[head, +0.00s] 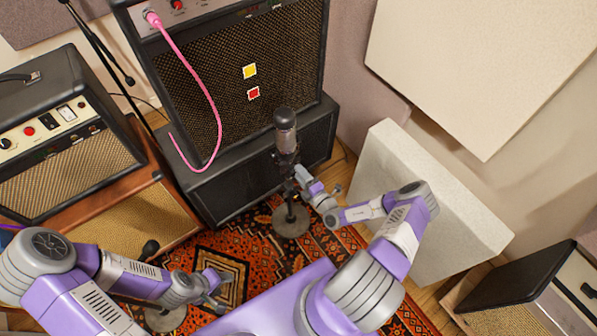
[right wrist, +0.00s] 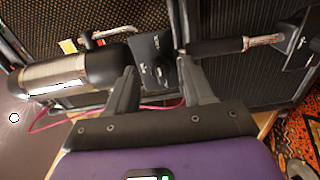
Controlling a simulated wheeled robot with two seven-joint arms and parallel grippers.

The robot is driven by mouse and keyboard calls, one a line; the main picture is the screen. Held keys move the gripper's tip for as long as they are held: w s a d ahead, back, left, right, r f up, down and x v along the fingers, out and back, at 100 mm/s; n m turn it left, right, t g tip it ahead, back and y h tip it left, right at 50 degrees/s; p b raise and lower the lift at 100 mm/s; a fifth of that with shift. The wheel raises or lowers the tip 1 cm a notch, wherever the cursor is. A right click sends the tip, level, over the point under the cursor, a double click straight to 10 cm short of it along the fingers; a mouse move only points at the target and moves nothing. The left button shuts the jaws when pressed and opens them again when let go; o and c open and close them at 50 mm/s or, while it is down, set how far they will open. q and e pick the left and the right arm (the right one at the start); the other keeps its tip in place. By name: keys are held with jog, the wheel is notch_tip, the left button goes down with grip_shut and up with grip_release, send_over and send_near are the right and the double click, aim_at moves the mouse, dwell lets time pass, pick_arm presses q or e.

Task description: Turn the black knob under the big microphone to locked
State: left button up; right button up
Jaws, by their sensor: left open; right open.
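The big microphone (head: 285,130) stands upright on a stand with a round base (head: 291,222), in front of the large amp. In the right wrist view the microphone (right wrist: 60,78) lies sideways at the left. A black plate with small white marks (right wrist: 145,48) is just below its body. A dark knob (right wrist: 160,72) seems to sit on this plate; its setting is too small to read. My right gripper (head: 301,178) is open, its fingertips on either side of the plate and knob (right wrist: 158,65); contact cannot be told. My left gripper (head: 214,284) is open and empty, low over the rug.
A large amp (head: 200,105) with a pink cable (head: 205,85) stands behind the microphone. A smaller amp (head: 70,175) is at the left, a pale panel (head: 455,200) at the right. A second marked plate (right wrist: 300,45) is further down the stand. The patterned rug (head: 250,245) is partly clear.

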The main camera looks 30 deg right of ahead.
jog(key=s, duration=0.3)
jog(key=s+p, duration=0.1)
jog(key=s, duration=0.2)
jog(key=shift+d, duration=0.2)
jog(key=shift+w+a, duration=0.1)
jog(key=s+a+r+n+g+y, duration=0.1)
jog(key=s+a+n+g+y, duration=0.2)
jog(key=a+n+g+y, duration=0.45)
jog(key=s+a+r+n+g+y, duration=0.25)
jog(key=a+n+y, duration=0.25)
jog(key=a+n, duration=0.65)
jog(key=s+a+f+n+g+h, duration=0.2)
jog(key=s+n+g+h, duration=0.1)
jog(key=s+n+g, duration=0.5)
jog(key=s+a+f+n+g+h, duration=0.1)
jog(key=s+a+n+g+h, duration=0.15)
jog(key=s+n, duration=0.6)
jog(key=w+d+r+n+t+h, duration=0.2)
jog(key=w+n, duration=0.5)
jog(key=n, duration=0.8)
jog(key=shift+r+t+h, duration=0.3)
jog(key=shift+t+h, duration=0.15)
jog(key=shift+h, duration=0.75)
